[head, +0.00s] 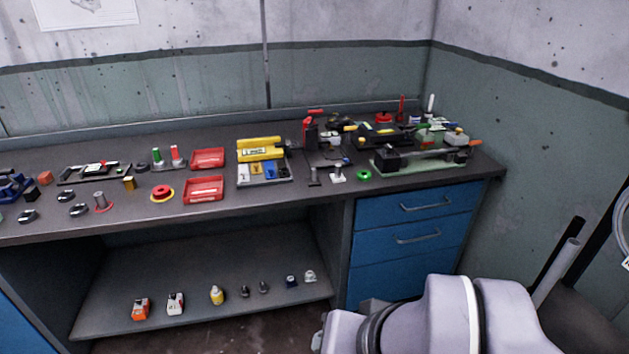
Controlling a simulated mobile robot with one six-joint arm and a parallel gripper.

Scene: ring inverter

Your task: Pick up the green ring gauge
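A small bright green ring (364,174) lies on the dark workbench top (330,200), near its front edge and above the blue drawers. It looks like the green ring gauge. It sits just right of a small white-based post (338,174) and left of a pale green plate (388,169) carrying a dark device. My gripper is not in view. Only pale links of my arm show at the bottom right, below and in front of the bench. Nothing hides the green ring.
Red trays (203,189), a yellow block set (262,149) and a red ring on a yellow base (162,193) stand further left. Black fixtures (383,135) crowd the bench behind the ring. Blue drawers (414,225) and a lower shelf (200,275) with several small items are below.

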